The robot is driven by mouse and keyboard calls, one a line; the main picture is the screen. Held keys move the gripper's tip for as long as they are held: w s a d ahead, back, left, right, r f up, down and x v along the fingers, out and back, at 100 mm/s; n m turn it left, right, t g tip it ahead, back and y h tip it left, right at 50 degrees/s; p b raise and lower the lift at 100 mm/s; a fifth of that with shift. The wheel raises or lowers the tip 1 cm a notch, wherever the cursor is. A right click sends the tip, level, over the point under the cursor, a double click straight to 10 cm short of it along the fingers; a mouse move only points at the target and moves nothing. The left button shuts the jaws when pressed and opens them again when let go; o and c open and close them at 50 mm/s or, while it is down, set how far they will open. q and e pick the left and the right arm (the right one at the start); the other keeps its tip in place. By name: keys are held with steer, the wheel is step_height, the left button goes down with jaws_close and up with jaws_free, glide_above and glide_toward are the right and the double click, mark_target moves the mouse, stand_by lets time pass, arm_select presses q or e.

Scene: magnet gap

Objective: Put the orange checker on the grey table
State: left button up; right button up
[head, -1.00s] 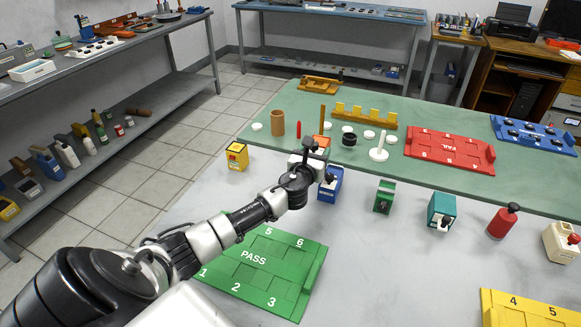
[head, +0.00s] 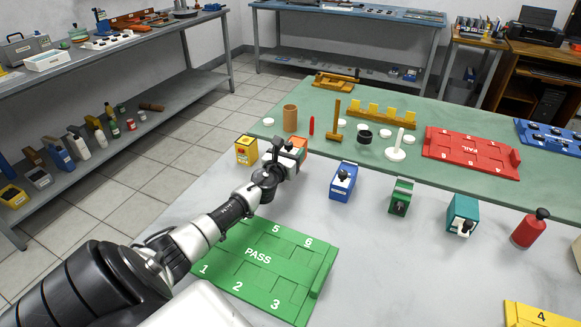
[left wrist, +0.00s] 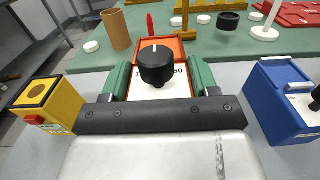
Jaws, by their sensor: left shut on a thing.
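The orange checker (head: 299,143) is a box with an orange body, a white face and a black knob. It sits between the green-padded fingers of my left gripper (head: 286,153), which is shut on it. In the left wrist view the checker's orange far edge (left wrist: 181,48) shows beyond the knob, between the fingers. It is near the far edge of the grey table (head: 385,255), between a yellow box (head: 246,151) and a blue box (head: 343,181). The gripper hides its underside, so I cannot tell whether it touches the table. My right gripper is out of view.
A green PASS tray (head: 262,268) lies below my left arm. Green (head: 401,196) and teal (head: 462,214) boxes stand to the right. The green surface (head: 345,167) behind holds a wooden cylinder (head: 290,118), a red FAIL tray (head: 470,152) and small parts. The grey table's middle is bare.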

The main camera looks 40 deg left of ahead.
arm_select(q)
step_height(320, 180, down, 4)
steer(key=shift+r+b, duration=0.1)
steer(key=shift+b, duration=1.1)
steer(key=o, duration=1)
steer(key=shift+o, duration=0.2)
steer(key=shift+d, duration=0.1)
